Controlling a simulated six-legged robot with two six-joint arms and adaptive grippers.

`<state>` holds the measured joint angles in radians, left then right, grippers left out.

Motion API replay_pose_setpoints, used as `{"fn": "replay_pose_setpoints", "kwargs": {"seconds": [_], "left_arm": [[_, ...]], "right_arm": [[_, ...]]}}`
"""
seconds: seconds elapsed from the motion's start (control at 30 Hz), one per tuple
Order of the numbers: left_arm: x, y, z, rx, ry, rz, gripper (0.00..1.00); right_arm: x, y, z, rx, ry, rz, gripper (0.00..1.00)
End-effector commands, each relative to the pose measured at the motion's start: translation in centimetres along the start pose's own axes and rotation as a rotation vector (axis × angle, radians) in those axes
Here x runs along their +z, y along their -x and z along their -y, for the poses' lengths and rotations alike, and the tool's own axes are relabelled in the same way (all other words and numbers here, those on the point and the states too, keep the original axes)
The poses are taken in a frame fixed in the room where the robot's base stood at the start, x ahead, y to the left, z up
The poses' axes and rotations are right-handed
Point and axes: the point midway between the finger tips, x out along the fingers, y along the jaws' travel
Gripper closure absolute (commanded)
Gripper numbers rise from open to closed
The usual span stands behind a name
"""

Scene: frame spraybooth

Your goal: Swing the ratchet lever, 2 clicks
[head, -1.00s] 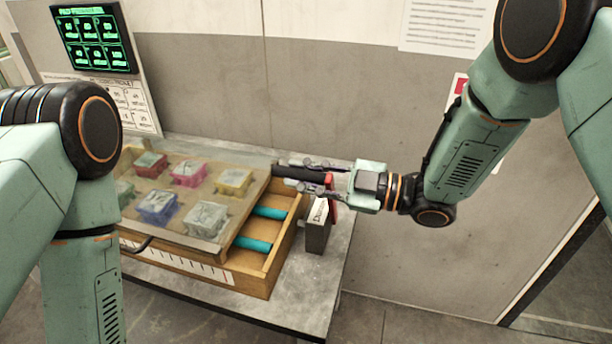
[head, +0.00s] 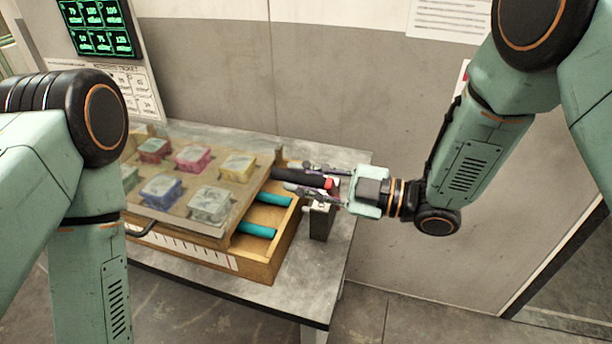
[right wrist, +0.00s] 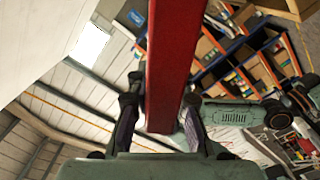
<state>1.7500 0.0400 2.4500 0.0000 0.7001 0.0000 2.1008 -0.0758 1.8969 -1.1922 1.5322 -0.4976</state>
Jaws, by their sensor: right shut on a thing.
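The ratchet lever has a black grip (head: 296,177) with a red part at its right end. It sticks out beside the right edge of the tilted tray (head: 205,235). My right gripper (head: 318,178) reaches in from the right and is shut on the lever near its red end. In the right wrist view a long red bar (right wrist: 172,60) of the lever runs between my two fingers (right wrist: 160,125). The lever's pivot is hard to make out. My left arm shows at the left, but its gripper is out of view.
The tray holds several coloured blocks, such as a yellow one (head: 238,166), over a wooden box (head: 262,268) with teal rollers (head: 255,232). A grey block (head: 321,222) stands below my right gripper. A screen (head: 97,27) stands at the back left. Floor at the right is clear.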

Motion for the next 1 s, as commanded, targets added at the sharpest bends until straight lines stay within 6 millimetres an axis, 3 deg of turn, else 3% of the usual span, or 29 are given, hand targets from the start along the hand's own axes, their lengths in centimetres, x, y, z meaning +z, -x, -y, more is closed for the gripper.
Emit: {"fn": "replay_pose_setpoints", "kwargs": {"seconds": [0.13, 0.17, 0.43, 0.77, 1.0], "left_arm": [[0.0, 0.0, 0.0, 0.0, 0.0, 0.0, 0.57], [0.0, 0.0, 0.0, 0.0, 0.0, 0.0, 0.57], [0.0, 0.0, 0.0, 0.0, 0.0, 0.0, 0.57], [0.0, 0.0, 0.0, 0.0, 0.0, 0.0, 0.57], [0.0, 0.0, 0.0, 0.0, 0.0, 0.0, 0.57]], "right_arm": [[0.1, -0.1, 0.2, -0.006, -0.003, 0.003, 1.0], [0.1, -0.1, 0.2, -0.006, -0.003, 0.003, 0.79], [0.0, 0.0, 0.1, -0.002, -0.001, 0.002, 0.57], [0.0, 0.2, 0.0, 0.001, -0.001, 0.002, 0.57], [0.1, 2.7, -0.1, 0.007, -0.003, 0.003, 0.57]]}}
